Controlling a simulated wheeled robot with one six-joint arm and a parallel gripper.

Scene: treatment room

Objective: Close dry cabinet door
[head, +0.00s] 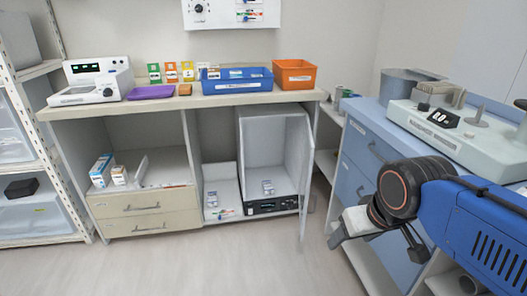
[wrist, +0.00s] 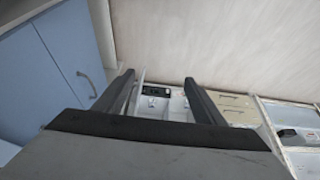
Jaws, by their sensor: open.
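The dry cabinet (head: 271,152) is a grey box with a dark control panel along its bottom, standing under the counter in the head view. Its door (head: 306,180) is swung open on the right side and shows nearly edge-on, pointing out into the room. A small box lies inside. My gripper (head: 338,232) is to the right of and nearer than the door, apart from it. In the wrist view my gripper (wrist: 158,77) is open and empty, its two dark fingers spread. The dry cabinet (wrist: 157,103) shows small and far off between them.
Blue drawers (head: 364,150) stand to the right, close to my arm, with a device (head: 455,130) on top. The counter (head: 200,101) holds bins and a device. Beige drawers (head: 143,211) stand left of the cabinet. The floor (head: 210,262) in front is clear.

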